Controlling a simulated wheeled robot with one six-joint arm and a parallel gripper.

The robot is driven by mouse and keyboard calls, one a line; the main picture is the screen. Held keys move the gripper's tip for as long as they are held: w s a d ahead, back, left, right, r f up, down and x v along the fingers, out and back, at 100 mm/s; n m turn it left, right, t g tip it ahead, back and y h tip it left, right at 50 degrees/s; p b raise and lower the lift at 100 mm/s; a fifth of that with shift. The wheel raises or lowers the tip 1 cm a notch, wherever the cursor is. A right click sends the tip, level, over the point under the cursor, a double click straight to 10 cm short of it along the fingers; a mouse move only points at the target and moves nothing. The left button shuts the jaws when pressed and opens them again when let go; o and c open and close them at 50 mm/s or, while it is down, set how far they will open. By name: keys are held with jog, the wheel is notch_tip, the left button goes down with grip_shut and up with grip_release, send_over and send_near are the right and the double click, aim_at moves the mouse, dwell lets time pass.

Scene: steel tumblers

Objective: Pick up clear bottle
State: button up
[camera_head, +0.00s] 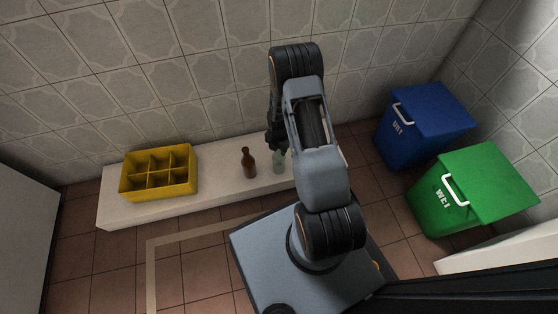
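A clear, pale greenish bottle (279,163) stands upright on the white bench, just left of my arm. My gripper (277,145) is at the neck end of this bottle, seen from above and behind. The fingers are dark and small here, and my arm hides part of them. I cannot tell whether they are apart or closed on the bottle's neck.
A brown bottle (249,164) stands close to the left of the clear one. A yellow divided crate (159,191) sits at the left of the white bench (219,191). A blue bin (431,114) and a green bin (483,180) stand at the right. A tiled wall is behind.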

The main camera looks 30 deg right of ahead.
grip_shut()
jog(key=shift+r, duration=0.1)
dwell(0.3)
